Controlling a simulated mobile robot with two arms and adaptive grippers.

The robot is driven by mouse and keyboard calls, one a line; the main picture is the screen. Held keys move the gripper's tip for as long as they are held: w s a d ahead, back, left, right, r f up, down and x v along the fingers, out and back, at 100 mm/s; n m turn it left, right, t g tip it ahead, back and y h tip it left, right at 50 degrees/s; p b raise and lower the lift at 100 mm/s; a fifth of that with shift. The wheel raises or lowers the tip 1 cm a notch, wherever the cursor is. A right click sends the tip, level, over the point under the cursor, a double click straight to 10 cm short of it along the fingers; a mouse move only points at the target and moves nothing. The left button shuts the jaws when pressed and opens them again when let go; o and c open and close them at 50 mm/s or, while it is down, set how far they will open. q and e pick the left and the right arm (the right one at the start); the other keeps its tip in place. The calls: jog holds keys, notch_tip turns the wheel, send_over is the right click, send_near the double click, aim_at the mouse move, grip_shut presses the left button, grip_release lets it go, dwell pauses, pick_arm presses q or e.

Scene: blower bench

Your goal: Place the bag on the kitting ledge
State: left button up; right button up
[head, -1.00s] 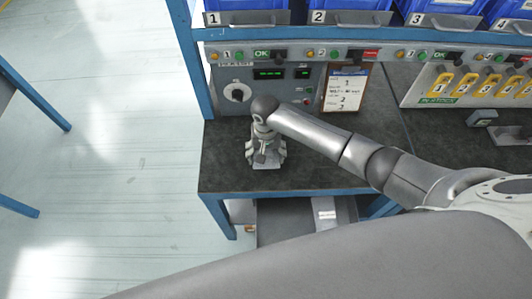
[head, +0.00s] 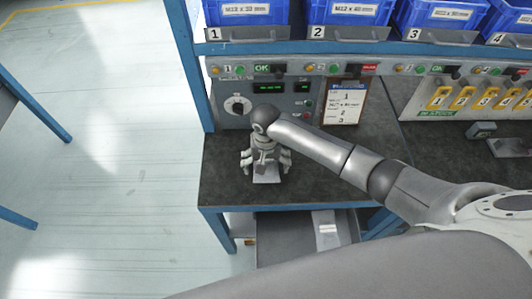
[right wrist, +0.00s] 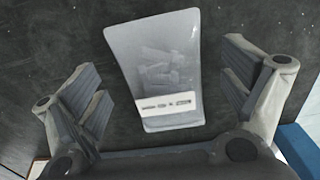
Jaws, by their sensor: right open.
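The bag (right wrist: 160,48) is a clear, pale packet with a white label strip and several small parts faintly visible inside. It lies flat on the dark bench top. In the right wrist view it lies between the spread fingers of my right gripper (right wrist: 163,88), with a gap on both sides. In the head view my right gripper (head: 266,163) points down at the bench's left front, and a pale piece of the bag (head: 267,179) shows below it. My right gripper is open and empty. My left gripper is not in view. I cannot tell which surface is the kitting ledge.
Blue bins (head: 345,12) stand on a shelf above the control panel (head: 275,97). A clipboard (head: 345,103) leans at the back. Yellow parts (head: 480,98) hang at the right. A lower shelf (head: 285,240) holds a pale labelled item (head: 327,232). Bare bench top (head: 325,180) lies right of the gripper.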

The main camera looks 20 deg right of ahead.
notch_tip(320, 180, up, 10)
jog(key=shift+r, duration=0.15)
dwell(0.6)
